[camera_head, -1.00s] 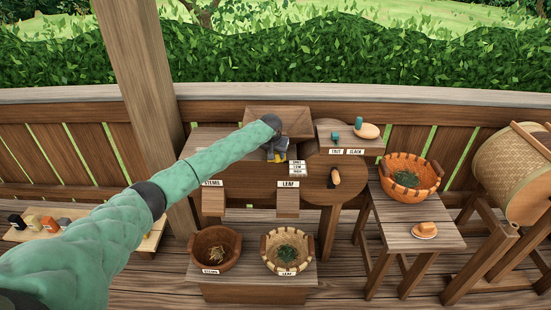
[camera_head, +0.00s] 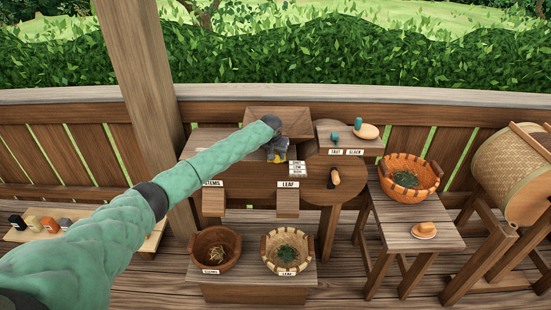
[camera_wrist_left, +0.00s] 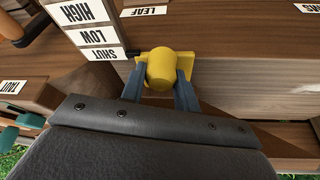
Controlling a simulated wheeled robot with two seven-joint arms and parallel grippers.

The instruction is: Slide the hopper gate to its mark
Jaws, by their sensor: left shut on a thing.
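The hopper gate's yellow knob (camera_wrist_left: 163,70) sits on a yellow plate in the left wrist view, with a small dark pointer beside the SHUT label. My left gripper (camera_wrist_left: 161,92) is shut on the knob, one blue finger on each side. The mark board (camera_wrist_left: 88,30) reads SHUT, LOW and HIGH; it also shows in the head view (camera_head: 297,167). The wooden hopper (camera_head: 290,121) stands behind my left gripper (camera_head: 279,156) in the head view. My gripper and wrist hide most of the gate there. My right gripper is not in view.
A LEAF chute (camera_head: 288,203) and a STEMS chute (camera_head: 213,203) slope down in front, above two baskets. A side shelf (camera_head: 345,142) has TAUT and SLACK labels.

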